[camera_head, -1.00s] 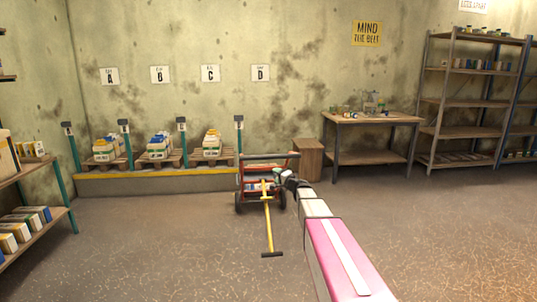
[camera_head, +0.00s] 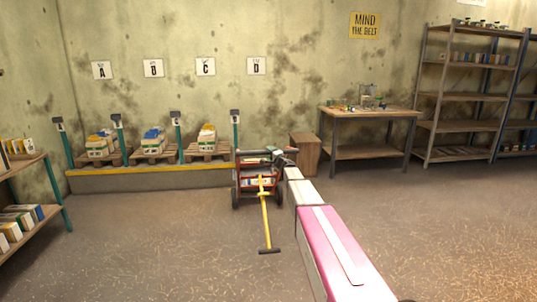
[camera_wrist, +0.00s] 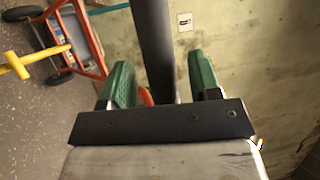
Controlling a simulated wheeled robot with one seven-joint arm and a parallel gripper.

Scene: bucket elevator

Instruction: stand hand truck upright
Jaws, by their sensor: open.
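A red-orange wheeled frame (camera_head: 238,179), which I take to be the hand truck, stands in front of the loading ledge with dark wheels low down. A yellow T-shaped handle (camera_head: 266,222) slopes from it toward me, its crossbar low near the floor. In the wrist view the orange frame (camera_wrist: 88,38) and part of the yellow handle (camera_wrist: 20,65) are at upper left. My gripper (camera_head: 277,153) is at the frame's top right. Its green fingers (camera_wrist: 162,82) are apart, with a dark bar (camera_wrist: 153,40) running between them; I cannot tell whether they touch it.
A wooden box (camera_head: 306,154) stands just right of the frame, beside a workbench (camera_head: 340,153). Behind is the yellow-edged ledge (camera_head: 150,182) with loaded pallets under signs A to D. Shelving stands at left (camera_head: 30,172) and right (camera_head: 470,126).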

